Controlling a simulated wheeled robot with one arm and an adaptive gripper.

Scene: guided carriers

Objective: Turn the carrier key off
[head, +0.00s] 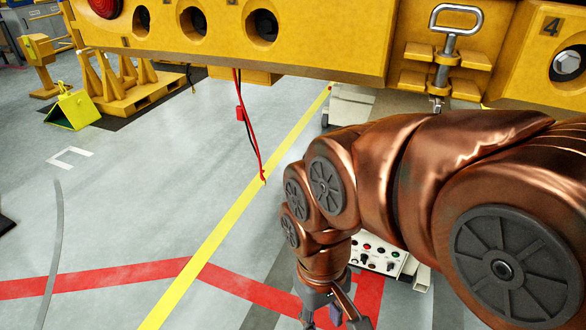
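A white control panel (378,258) with small red, black and green knobs or buttons shows low in the middle, partly hidden behind my copper arm. Which of these, if any, is the carrier key is too small to tell. My gripper (332,314) points down at the bottom edge, in front and to the left of the panel. Its fingertips are cut off by the frame, so I cannot see whether it is open or holds anything.
A large yellow structure (330,50) with a metal shackle pin (443,45) spans the top. A red and black cable (247,130) hangs from it. A yellow wheel chock (73,108) and a yellow stand (125,90) are at left.

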